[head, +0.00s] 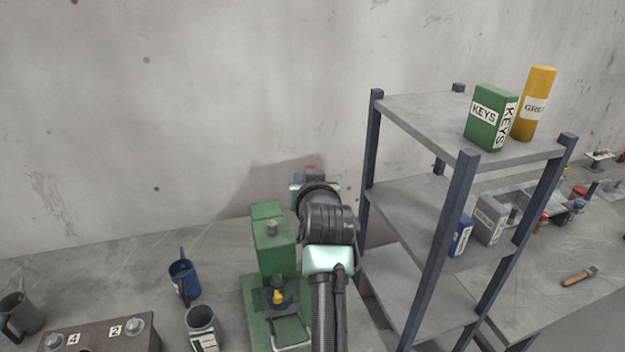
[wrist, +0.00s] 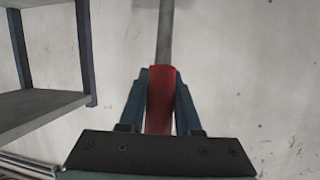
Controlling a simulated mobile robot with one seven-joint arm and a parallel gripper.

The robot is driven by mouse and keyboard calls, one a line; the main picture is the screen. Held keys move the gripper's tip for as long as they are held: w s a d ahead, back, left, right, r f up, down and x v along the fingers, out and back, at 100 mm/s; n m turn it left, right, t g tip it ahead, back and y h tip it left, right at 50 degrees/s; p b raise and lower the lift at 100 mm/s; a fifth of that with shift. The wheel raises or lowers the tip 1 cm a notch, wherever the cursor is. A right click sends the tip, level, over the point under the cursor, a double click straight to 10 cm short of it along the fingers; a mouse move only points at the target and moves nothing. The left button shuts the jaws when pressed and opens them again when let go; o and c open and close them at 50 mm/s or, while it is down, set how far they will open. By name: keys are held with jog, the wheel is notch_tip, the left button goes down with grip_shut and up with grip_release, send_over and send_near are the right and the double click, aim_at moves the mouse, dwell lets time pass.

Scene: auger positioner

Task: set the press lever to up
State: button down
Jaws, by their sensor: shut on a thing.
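The green press (head: 270,240) stands on the bench, left of my arm in the head view. My gripper (wrist: 161,78) is shut on the red grip of the press lever (wrist: 160,105) in the wrist view, with a dark blue finger on each side. The lever's grey rod (wrist: 165,35) runs on beyond the fingertips. In the head view, a bit of red (head: 311,170) shows past my wrist beside the press. My arm hides most of the lever there, so its angle cannot be told.
A grey shelf rack (head: 420,110) with dark posts stands close to the right of my arm. It holds a green KEYS box (head: 489,117) and a yellow cylinder (head: 534,100). A blue mug (head: 184,282) and a grey mug (head: 203,328) stand left of the press. The wall is behind.

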jog(key=w, duration=0.1)
jog(key=w+a+g, duration=0.1)
jog(key=w+r+g, duration=0.1)
jog(key=w, duration=0.1)
jog(key=shift+a+h+p, duration=0.25)
jog(key=shift+h+p, duration=0.05)
jog(key=shift+p, duration=0.1)
jog(key=c, duration=1)
grip_release()
jog(key=shift+w+r, duration=0.1)
jog(key=o, duration=0.4)
jog(key=shift+w+f, duration=0.15)
jog(key=shift+f, duration=0.1)
jog(key=shift+s, duration=0.2)
jog(key=b+v, duration=0.5)
jog(key=v, duration=0.7)
jog(key=shift+s+r, duration=0.15)
jog(key=shift+r, duration=0.3)
